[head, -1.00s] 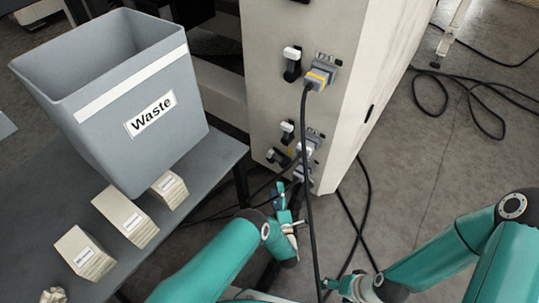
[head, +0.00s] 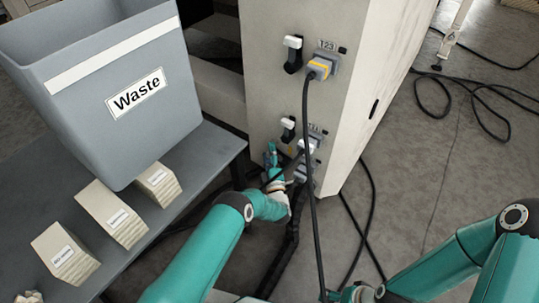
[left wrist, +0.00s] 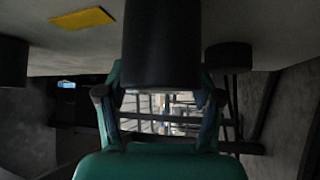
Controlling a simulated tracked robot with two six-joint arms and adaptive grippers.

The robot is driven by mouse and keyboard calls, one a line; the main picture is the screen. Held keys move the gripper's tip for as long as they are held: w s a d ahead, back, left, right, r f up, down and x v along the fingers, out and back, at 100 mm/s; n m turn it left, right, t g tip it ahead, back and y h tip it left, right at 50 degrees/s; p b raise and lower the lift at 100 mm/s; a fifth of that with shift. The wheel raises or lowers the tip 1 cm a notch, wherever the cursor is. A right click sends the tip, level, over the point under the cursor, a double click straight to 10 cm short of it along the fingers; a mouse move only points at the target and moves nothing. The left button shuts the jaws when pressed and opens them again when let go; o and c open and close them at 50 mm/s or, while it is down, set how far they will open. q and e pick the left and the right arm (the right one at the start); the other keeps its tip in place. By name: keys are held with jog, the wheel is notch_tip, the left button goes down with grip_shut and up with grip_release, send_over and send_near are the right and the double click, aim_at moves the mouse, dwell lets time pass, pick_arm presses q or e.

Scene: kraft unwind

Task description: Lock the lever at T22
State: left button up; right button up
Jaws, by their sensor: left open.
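The pale cabinet face carries black levers with white ends. One lever (head: 292,53) is at the top beside a label that seems to read T23. Another lever (head: 288,129) is lower, beside a label too small to read surely. I cannot tell which is T22. My left gripper (head: 271,157) is at the cabinet face just below the lower lever and hides what is behind it. In the left wrist view, its open fingers (left wrist: 160,100) are either side of a dark cylinder (left wrist: 161,45); contact is unclear. My right gripper (head: 338,295) shows partly at the bottom edge.
A grey plug with a yellow band (head: 319,68) sits by the upper lever, its black cable (head: 311,180) hanging past my left arm. More plugs (head: 308,150) are just right of my left gripper. The Waste bin (head: 100,100) and cartons stand on the table (head: 215,150) at left.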

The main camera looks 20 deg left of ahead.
pick_arm(q)
grip_shut()
dwell(0.3)
jog(key=shift+m, duration=0.3)
dwell(0.6)
jog(key=shift+s+d+r+m+t+h, duration=0.15)
jog(key=shift+r+m+t, duration=0.1)
jog(key=shift+m+t, duration=0.25)
jog(key=shift+d+r+m+t+h, duration=0.1)
jog(key=shift+r+m+t+h, duration=0.15)
jog(key=shift+m+t, duration=0.25)
jog(key=shift+s+d+r+m+t+h, duration=0.15)
jog(key=shift+r+m+t, duration=0.15)
jog(key=shift+m+t, duration=0.15)
jog(key=shift+s+d+r+m+t+h, duration=0.1)
jog(key=shift+d+r+m+t+h, duration=0.25)
jog(key=shift+m, duration=0.55)
jog(key=shift+d+r+m+t+h, duration=0.2)
jog(key=shift+m+t+h, duration=0.35)
jog(key=shift+m, duration=0.3)
jog(key=shift+s+d+r+m+t+h, duration=0.1)
jog(key=shift+d+r+m+t+h, duration=0.25)
jog(key=shift+m, duration=0.55)
jog(key=shift+a+f, duration=0.1)
jog(key=shift+f, duration=0.05)
